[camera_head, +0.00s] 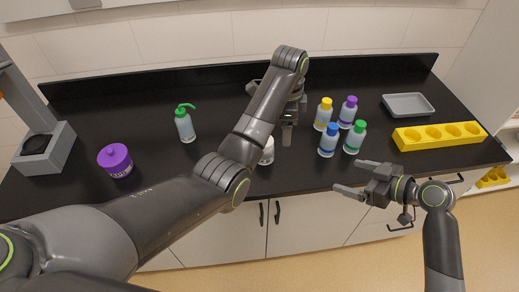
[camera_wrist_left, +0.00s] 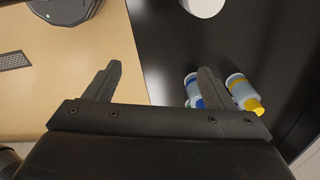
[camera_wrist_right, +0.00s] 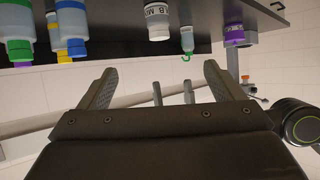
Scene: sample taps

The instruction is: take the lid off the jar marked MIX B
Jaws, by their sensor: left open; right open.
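The jar marked MIX B (camera_wrist_right: 157,22) is white and appears upside down in the right wrist view, with its lettering partly readable. In the head view the white jar (camera_head: 267,152) stands on the black counter, partly hidden by my left arm. A white round top (camera_wrist_left: 204,4), probably its lid, is cut by the upper edge of the left wrist view. My left gripper (camera_head: 291,118) is open and empty over the counter, behind the jar and partly covered by my arm. My right gripper (camera_head: 357,177) is open and empty at the counter's front edge, right of the jar.
Several capped bottles (camera_head: 328,140) stand between the grippers and the yellow rack (camera_head: 440,136). A grey tray (camera_head: 408,105) lies behind the rack. A purple jar (camera_head: 115,160), green-spouted bottle (camera_head: 185,124) and grey device (camera_head: 45,150) stand left. The counter between them is clear.

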